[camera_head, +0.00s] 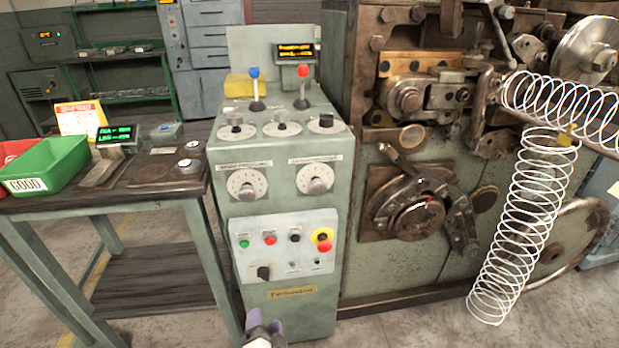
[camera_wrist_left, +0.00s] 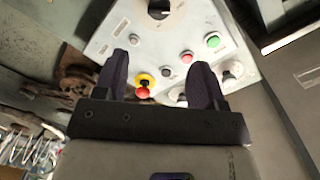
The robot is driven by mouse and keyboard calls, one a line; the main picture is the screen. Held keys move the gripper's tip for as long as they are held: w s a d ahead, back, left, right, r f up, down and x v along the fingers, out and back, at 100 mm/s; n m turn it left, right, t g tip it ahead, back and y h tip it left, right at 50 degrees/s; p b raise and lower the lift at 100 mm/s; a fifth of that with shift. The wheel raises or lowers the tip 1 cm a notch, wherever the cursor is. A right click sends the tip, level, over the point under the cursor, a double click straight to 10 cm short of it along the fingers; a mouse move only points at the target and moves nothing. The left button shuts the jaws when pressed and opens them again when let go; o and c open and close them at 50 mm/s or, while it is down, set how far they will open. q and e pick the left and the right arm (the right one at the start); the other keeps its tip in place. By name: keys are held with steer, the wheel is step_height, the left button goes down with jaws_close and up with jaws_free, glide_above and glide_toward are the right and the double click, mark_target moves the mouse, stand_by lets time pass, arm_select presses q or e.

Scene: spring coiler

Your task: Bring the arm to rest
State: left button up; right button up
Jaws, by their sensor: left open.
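My left gripper (camera_head: 264,328) shows at the bottom edge of the head view, low in front of the green control console (camera_head: 290,200). In the left wrist view its two dark fingers (camera_wrist_left: 158,80) are apart, with nothing between them. They point toward the console's light button panel (camera_wrist_left: 200,20). The red and yellow stop button (camera_wrist_left: 143,86) shows beyond the gap between the fingers, and I cannot tell how far off it is. The same stop button (camera_head: 323,239) is at the right of the panel in the head view. My right gripper is not in view.
The spring coiler (camera_head: 415,200) stands right of the console, with white wire coils (camera_head: 530,190) hanging at its right. Floor is clear in front of the coiler.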

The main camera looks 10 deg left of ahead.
arm_select(q)
step_height(320, 180, down, 3)
steer(key=s+a+n+g, duration=0.3)
steer(key=n+g, duration=0.2)
steer(key=s+a+r+g+h+p, duration=0.2)
steer(key=s+r+g+h+p, duration=0.15)
steer(key=s+r+p, duration=0.95)
steer(key=s+a+r+g+h+p, duration=0.15)
steer(key=s+r+g+p, duration=0.35)
steer(key=s+r+p, duration=0.75)
steer(key=w+p+v, duration=0.1)
steer(key=p+v, duration=1.5)
steer(key=p, duration=0.3)
steer(key=w+r+p+v, duration=0.1)
steer(key=w+p+v, duration=0.1)
steer(key=p+v, duration=1.4)
steer(key=p, duration=0.3)
steer(key=shift+w+d+r+n+t, duration=0.2)
steer(key=shift+w+d+n+t, duration=0.05)
steer(key=shift+d+n+t, duration=0.1)
